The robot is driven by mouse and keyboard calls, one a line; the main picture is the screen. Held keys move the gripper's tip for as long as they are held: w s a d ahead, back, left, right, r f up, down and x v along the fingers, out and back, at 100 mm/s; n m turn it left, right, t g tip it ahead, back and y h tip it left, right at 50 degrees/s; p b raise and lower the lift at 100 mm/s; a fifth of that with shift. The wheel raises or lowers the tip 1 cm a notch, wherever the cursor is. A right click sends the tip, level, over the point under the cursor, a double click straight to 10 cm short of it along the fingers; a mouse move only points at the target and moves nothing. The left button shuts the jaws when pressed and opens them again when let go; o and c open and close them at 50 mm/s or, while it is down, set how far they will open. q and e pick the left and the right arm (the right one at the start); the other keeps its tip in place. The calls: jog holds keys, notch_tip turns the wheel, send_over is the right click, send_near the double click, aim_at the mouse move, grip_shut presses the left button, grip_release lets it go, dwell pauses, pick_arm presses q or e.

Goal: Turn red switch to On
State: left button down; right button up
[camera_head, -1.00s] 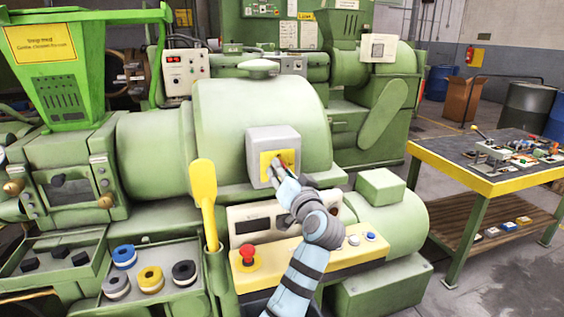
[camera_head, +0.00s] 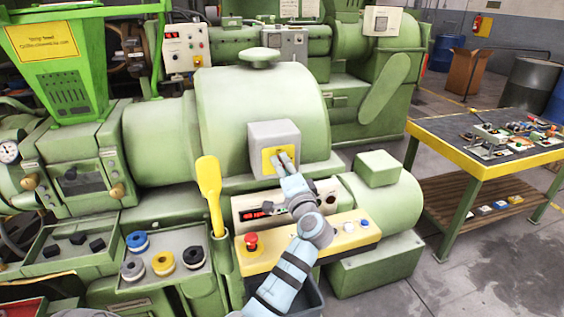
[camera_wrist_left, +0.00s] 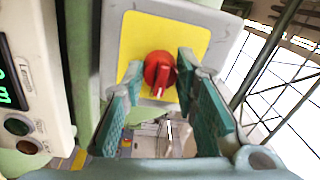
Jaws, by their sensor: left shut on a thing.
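The red switch (camera_wrist_left: 158,70) is a round knob with a raised grip bar, on a yellow plate (camera_wrist_left: 136,40) on a grey box. In the head view the yellow plate (camera_head: 270,161) and grey box (camera_head: 264,133) sit on the green extruder's front, and the knob is mostly hidden by my fingers. My left gripper (camera_head: 284,160) is at the plate. In the left wrist view its teal fingers (camera_wrist_left: 155,85) lie on either side of the knob, shut on it. I cannot read any On mark. My right gripper is not in view.
Below is a control panel with a lit display (camera_head: 257,214) and a red emergency button (camera_head: 251,241). A tray with several colored rings (camera_head: 163,263) is at lower left. A parts table (camera_head: 480,165) stands right.

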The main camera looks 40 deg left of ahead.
pick_arm(q)
jog(key=shift+f+m, duration=0.1)
jog(key=shift+m, duration=0.3)
jog(key=c, duration=1.3)
grip_release()
jog(key=shift+d, duration=0.1)
jog(key=v, duration=0.7)
jog(key=shift+s+d, duration=0.15)
jog(key=shift+d, duration=0.05)
jog(key=shift+a, duration=0.1)
